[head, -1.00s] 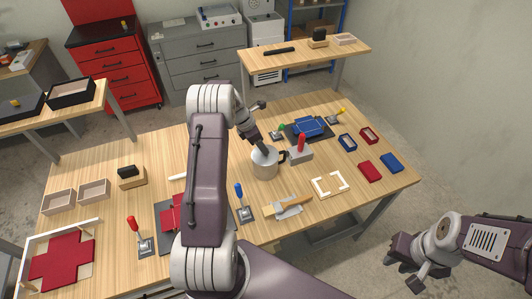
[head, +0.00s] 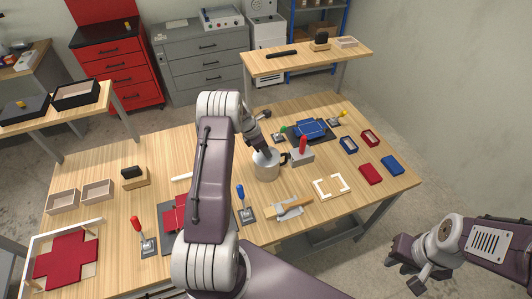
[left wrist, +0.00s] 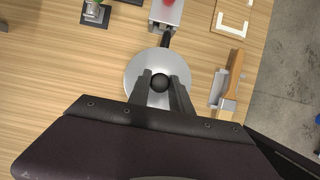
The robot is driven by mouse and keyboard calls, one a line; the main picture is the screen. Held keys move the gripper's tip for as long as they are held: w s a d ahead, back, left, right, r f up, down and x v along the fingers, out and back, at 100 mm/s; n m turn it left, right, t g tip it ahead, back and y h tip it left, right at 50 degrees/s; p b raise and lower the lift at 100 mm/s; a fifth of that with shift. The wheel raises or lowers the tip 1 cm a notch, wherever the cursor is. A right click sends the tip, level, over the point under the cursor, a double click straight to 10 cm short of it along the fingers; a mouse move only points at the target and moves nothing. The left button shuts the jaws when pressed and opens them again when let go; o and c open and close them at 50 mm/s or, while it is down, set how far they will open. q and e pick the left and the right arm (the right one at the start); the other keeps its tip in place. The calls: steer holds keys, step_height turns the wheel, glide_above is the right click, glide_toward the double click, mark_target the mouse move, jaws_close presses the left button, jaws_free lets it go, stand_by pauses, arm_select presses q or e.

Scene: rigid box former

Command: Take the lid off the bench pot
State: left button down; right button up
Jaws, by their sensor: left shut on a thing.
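The bench pot (head: 266,169) is a grey metal vessel with a dark handle, upright near the middle of the workbench. Its round grey lid (left wrist: 136,70) appears in the left wrist view with a dark ball knob (left wrist: 160,83) at its centre. My left gripper (left wrist: 161,88) points down over the pot, its two fingers shut on the knob. The lid appears seated on the pot, though my gripper partly hides the top in the head view. My right gripper (head: 405,258) hangs off the bench at the lower right, away from the pot; its jaw opening is unclear.
A grey block with a red knob (head: 302,151) stands close to the pot's handle. A blue-handled lever (head: 243,205) and a wooden-handled tool (head: 292,208) are in front. A blue part on a dark mat (head: 309,129) lies behind. Some bare bench surrounds the pot.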

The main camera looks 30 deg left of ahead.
arm_select(q)
step_height(320, 180, up, 4)
steer(key=shift+f+b, duration=0.1)
steer(key=shift+b, duration=0.65)
steer(key=s+d+r+b, duration=0.2)
steer(key=d+r, duration=0.5)
steer(key=d, duration=0.4)
steer(key=shift+s+d, duration=0.15)
steer(key=shift+d, duration=0.05)
steer(key=shift+f, duration=0.1)
